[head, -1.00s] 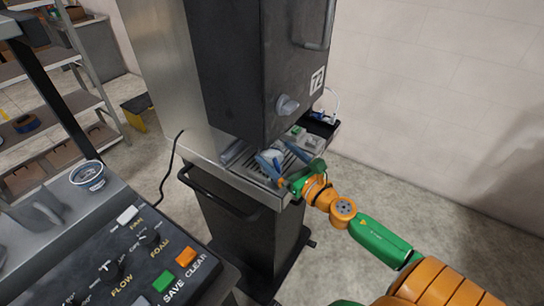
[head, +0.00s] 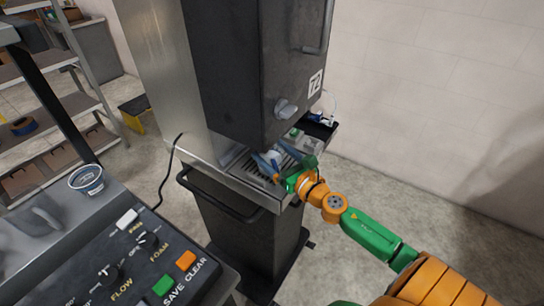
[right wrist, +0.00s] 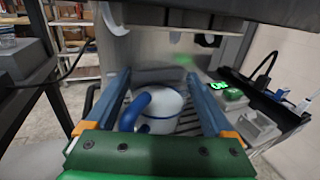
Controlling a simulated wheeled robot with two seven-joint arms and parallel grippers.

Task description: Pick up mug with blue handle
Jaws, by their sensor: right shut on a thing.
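The white mug with the blue handle (right wrist: 166,107) stands upright on the dispenser's slatted drip tray, and its blue handle points toward the left finger in the right wrist view. In the head view only a small pale part of the mug (head: 274,155) shows between the fingers. My right gripper (right wrist: 157,84) is shut on the mug, with a blue finger on either side of it. In the head view my right gripper (head: 279,164) reaches in under the dark dispenser body. My left gripper is not in view.
The dispenser's dark upper housing (head: 250,70) hangs close above the gripper. Small boxes and a black tray (head: 318,129) stand to the right of the mug. A control panel (head: 130,265) and a blue-and-white cup (head: 87,181) are at the left front.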

